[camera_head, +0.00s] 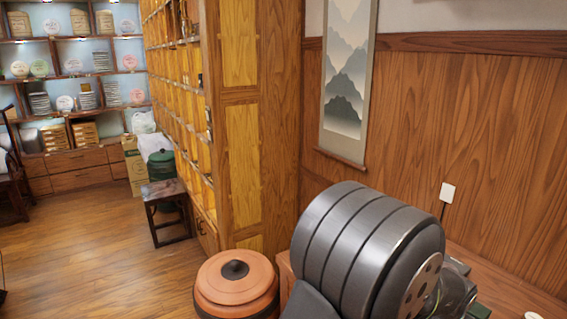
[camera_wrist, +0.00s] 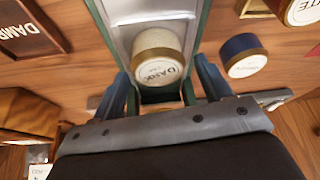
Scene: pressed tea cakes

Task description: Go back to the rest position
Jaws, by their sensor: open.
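My gripper (camera_wrist: 161,72) shows in the wrist view with its two blue-grey fingers apart. A pale round container (camera_wrist: 158,50) with a gold-brown band and a white lettered label shows between and beyond the fingers. It stands on a grey metal surface (camera_wrist: 117,10) with green edges. I cannot tell how far the fingers are from it, and no grip on it shows. My gripper does not show in the head view, where a dark grey part of my arm fills the lower right.
In the wrist view, a blue-and-gold container (camera_wrist: 241,56) stands to the right, and another gold-banded one (camera_wrist: 297,10) at the top right corner. A dark wooden tray (camera_wrist: 30,28) marked "DAMP" lies upper left. In the head view, an orange lidded jar (camera_head: 236,284) stands by a wooden cabinet (camera_head: 240,150).

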